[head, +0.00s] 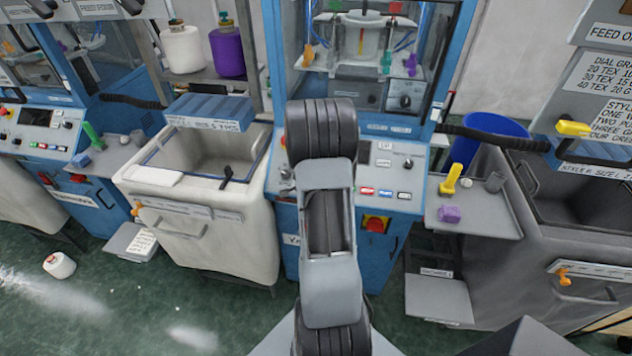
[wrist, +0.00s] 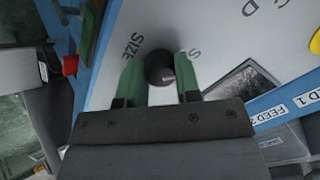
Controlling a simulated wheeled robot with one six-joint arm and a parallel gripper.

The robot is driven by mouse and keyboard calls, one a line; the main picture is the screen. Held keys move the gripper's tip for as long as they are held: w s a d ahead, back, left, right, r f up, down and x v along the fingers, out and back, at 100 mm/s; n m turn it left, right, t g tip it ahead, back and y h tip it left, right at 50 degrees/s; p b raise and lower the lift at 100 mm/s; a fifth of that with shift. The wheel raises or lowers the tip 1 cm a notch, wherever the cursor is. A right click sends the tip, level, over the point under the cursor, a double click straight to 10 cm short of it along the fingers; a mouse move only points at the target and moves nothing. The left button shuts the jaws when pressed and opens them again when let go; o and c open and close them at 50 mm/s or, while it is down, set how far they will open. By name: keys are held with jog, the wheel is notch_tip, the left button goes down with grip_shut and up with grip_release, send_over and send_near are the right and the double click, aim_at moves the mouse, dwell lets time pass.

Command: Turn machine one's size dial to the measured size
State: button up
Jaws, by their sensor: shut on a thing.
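The size dial (wrist: 158,66) is a round dark knob on a pale panel (wrist: 225,40) in the wrist view. The word SIZE is printed to its left and a letter S to its right. My gripper (wrist: 160,82) has its two green fingers on either side of the knob and is shut on it. The knob's pointer and exact setting are too dark to read. In the head view my arm stands in front of the middle blue machine (head: 378,128), and my gripper and the gripped dial are hidden behind it.
A white bin (head: 200,245) stands left of the middle machine. On the right, a side shelf (head: 480,222) holds a yellow tool (head: 450,181) and a purple block (head: 449,214). A blue bucket (head: 485,135) stands behind it. A white cone (head: 59,265) lies on the green floor at left.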

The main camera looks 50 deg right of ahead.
jog(key=shift+s+a+f+n, duration=0.1)
jog(key=shift+f+n, duration=0.15)
jog(key=shift+n, duration=0.15)
jog(key=o, duration=0.9)
jog(key=shift+r, duration=0.1)
jog(key=shift+r, duration=0.15)
jog(key=shift+r, duration=0.25)
jog(key=shift+p+v, duration=2.35)
jog(key=shift+v, duration=4.25)
jog(key=shift+a+f, duration=0.15)
jog(key=shift+f, duration=0.05)
